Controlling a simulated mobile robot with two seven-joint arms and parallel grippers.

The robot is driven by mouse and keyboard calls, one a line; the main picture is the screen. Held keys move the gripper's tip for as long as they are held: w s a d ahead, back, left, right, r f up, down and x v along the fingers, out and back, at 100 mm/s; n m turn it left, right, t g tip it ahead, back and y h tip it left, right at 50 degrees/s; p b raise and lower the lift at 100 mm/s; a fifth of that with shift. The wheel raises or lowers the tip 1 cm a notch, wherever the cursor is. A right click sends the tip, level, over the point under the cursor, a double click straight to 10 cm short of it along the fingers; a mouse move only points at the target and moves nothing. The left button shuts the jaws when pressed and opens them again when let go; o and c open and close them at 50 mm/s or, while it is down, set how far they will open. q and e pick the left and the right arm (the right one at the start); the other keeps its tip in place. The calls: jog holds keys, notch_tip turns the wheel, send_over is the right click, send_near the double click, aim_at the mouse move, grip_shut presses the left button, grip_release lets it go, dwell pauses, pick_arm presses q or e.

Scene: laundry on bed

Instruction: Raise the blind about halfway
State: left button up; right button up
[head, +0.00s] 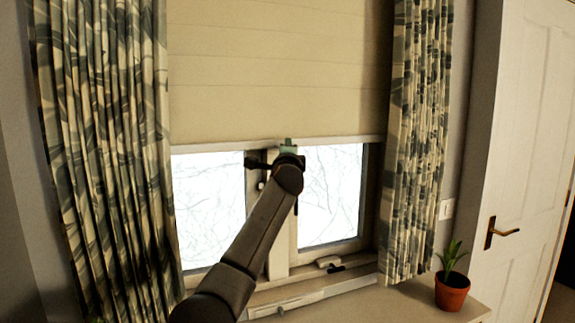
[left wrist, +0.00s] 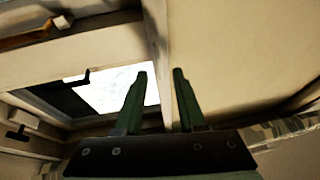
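The cream blind (head: 280,70) hangs over the upper part of the window, and its pale bottom rail (head: 215,147) is level, with bare glass below. My left gripper (head: 288,146) is at the middle of this rail. In the left wrist view the rail (left wrist: 156,40) runs between the two green fingers of my left gripper (left wrist: 159,72), which stand apart, with the blind fabric (left wrist: 235,55) to the right. A gap shows beside the left finger, and firm contact with the rail is not visible. My right gripper is out of view.
Patterned curtains hang at the left (head: 100,140) and right (head: 415,130) of the window. A potted plant (head: 452,290) stands on the surface at lower right, near a white door (head: 525,150).

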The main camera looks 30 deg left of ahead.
pick_arm(q)
jog(key=b+v, duration=0.3)
jog(key=v, duration=0.8)
jog(key=shift+b, duration=0.3)
jog(key=shift+s, duration=0.1)
